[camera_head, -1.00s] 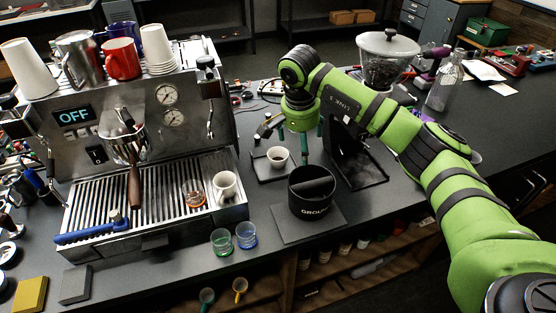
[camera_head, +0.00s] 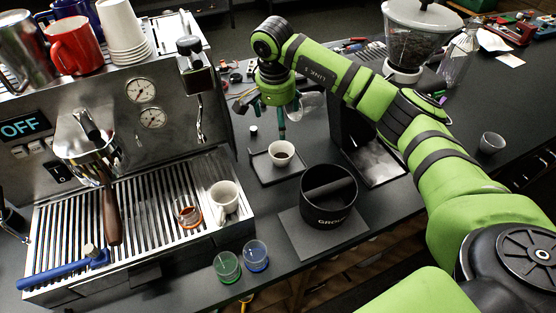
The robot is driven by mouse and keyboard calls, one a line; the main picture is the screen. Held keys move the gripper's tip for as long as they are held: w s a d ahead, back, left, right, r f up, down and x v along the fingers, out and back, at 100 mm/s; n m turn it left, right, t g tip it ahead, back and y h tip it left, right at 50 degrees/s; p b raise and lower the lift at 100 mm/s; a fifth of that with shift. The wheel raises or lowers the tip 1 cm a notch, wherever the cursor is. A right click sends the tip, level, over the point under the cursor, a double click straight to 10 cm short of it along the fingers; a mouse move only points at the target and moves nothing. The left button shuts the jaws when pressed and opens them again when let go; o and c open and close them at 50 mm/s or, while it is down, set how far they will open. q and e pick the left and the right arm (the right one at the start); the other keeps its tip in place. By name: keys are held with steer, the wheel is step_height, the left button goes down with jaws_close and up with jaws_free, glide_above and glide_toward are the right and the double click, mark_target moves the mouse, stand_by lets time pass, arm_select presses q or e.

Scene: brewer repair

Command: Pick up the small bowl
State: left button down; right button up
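A small white bowl-like cup (camera_head: 281,154) with dark contents sits on a small dark tray (camera_head: 262,170) right of the espresso machine. A small grey bowl (camera_head: 491,143) stands alone on the counter at the far right; I cannot tell which of the two is the small bowl meant. My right gripper (camera_head: 268,122) points down above and just behind the dark tray. Its teal fingers are apart, with nothing seen between them. It does not appear to touch the white cup. My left gripper is not in view.
The espresso machine (camera_head: 150,140) fills the left, with a white cup (camera_head: 225,198) and an orange-rimmed glass (camera_head: 188,214) on its grate. A black knock box (camera_head: 329,200) stands before the tray. Green (camera_head: 227,267) and blue (camera_head: 256,256) cups stand at the front edge. A grinder (camera_head: 418,35) is behind.

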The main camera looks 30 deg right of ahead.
mark_target(282, 150)
arm_select(q)
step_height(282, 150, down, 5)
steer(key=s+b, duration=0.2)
steer(key=b, duration=0.2)
arm_select(e)
steer(key=f, duration=0.2)
steer(key=f+p, duration=0.1)
steer(key=f, duration=0.2)
steer(key=f+p, duration=0.1)
steer(key=f, duration=0.1)
steer(key=shift+s+d+f, duration=0.15)
steer(key=shift+s+f, duration=0.15)
steer(key=shift+s, duration=0.1)
steer(key=f+p, duration=0.1)
steer(key=f, duration=0.1)
steer(key=f+p, duration=0.1)
steer(key=shift+w+d+f, duration=0.15)
steer(key=shift+d+f, duration=0.05)
steer(key=shift+f, duration=0.2)
steer(key=shift+w+f, duration=0.1)
steer(key=shift+f, duration=0.25)
steer(key=shift+c, duration=1.2)
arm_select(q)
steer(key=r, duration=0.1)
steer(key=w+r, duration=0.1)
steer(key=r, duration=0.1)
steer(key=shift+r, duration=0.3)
arm_select(e)
steer(key=c, duration=1.1)
